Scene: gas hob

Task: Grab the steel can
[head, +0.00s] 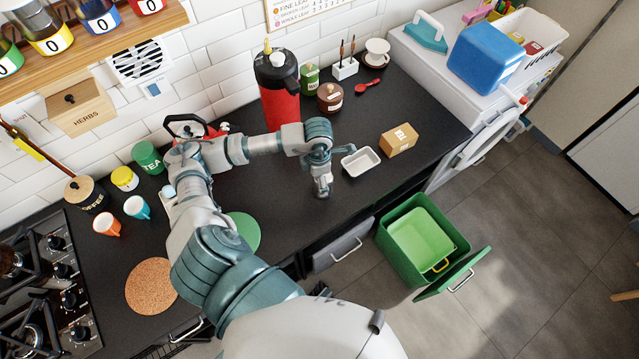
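I cannot make out a plain steel can in the head view. An arm of mine, which I take to be the left, reaches up over the black worktop (420,110) and bends right. Its gripper (322,190) points down at the worktop, left of a small white dish (360,161). The gripper is small and seen from above, so its finger opening and anything between the fingers cannot be made out. My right gripper does not show.
A red flask (279,95), green jar (309,77) and brown pot (330,97) stand behind the gripper. A cardboard box (398,139) is right of the dish. A green tea tin (147,157) stands left. An open green bin (418,245) is below the worktop edge.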

